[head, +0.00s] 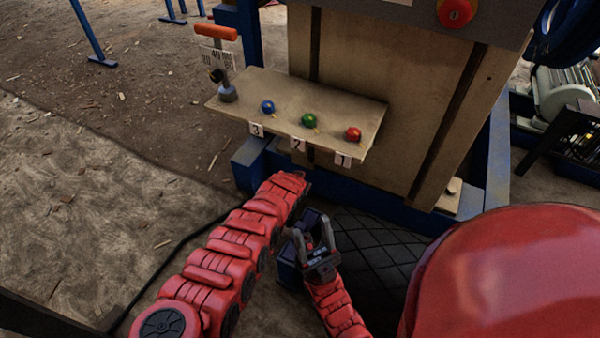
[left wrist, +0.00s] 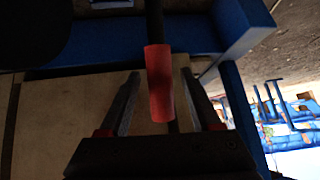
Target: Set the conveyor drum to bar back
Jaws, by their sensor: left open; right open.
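An orange crossbar handle (head: 216,32) stands on a grey base at the left end of the sloping beige shelf, with a printed tag below the bar. My left arm reaches toward the machine below the shelf, and its gripper is hidden in the head view. In the left wrist view, my left gripper (left wrist: 160,76) is open, with a finger on each side of a red grip (left wrist: 159,85) on a dark rod. I cannot tell contact, or whether it is the orange bar. My right gripper (head: 312,226) is open and empty, low in front of the machine.
Blue (head: 267,107), green (head: 309,121) and red (head: 353,134) knobs sit on the shelf (head: 335,98) above number tags. A red button (head: 456,12) is on the panel above. Blue frame beams (head: 250,165) edge the machine; open ground lies left.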

